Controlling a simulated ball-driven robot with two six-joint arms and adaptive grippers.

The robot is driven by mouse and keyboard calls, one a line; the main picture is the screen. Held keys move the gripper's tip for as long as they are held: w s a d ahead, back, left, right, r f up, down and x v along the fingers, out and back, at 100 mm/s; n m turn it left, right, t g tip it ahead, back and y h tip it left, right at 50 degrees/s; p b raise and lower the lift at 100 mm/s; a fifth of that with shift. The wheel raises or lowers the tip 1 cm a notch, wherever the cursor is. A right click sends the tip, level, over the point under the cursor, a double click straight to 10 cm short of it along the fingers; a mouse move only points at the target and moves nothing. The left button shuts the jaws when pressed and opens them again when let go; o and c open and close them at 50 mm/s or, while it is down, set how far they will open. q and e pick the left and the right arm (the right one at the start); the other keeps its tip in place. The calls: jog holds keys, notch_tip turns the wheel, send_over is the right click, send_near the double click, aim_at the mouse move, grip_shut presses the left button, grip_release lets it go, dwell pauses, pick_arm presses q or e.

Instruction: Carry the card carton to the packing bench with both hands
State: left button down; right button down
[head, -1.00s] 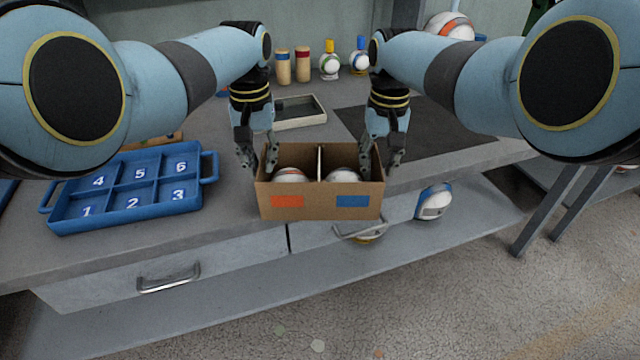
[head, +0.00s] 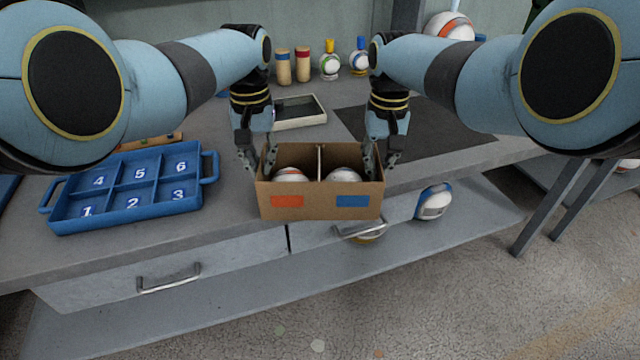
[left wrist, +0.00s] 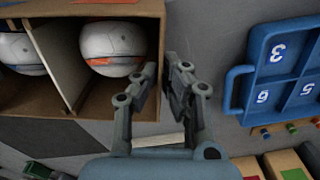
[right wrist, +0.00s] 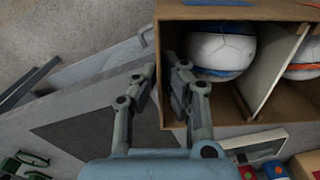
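The brown card carton (head: 320,207) is upright and open-topped, with an orange and a blue label on its front. A divider (head: 320,163) parts two balls, one in each compartment. In the head view its front right corner overlaps the bench's front edge; I cannot tell whether its bottom touches the bench. My left gripper (left wrist: 163,68) straddles the carton's left wall, one finger inside and one outside, closed on it. My right gripper (right wrist: 161,65) straddles the right wall the same way. Both grippers point down at the rim. The packing bench is not clearly identifiable.
A blue numbered tray (head: 130,225) is left of the carton on the grey bench (head: 235,222). A shallow tray (head: 300,122), pegs and bottles stand behind. A dark mat (head: 440,140) lies right. A ball (head: 433,203) sits below on the shelf. Floor in front is mostly clear.

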pick_arm(q)
jog(key=shift+r, duration=0.1)
pick_arm(e)
jog(key=shift+r, duration=0.1)
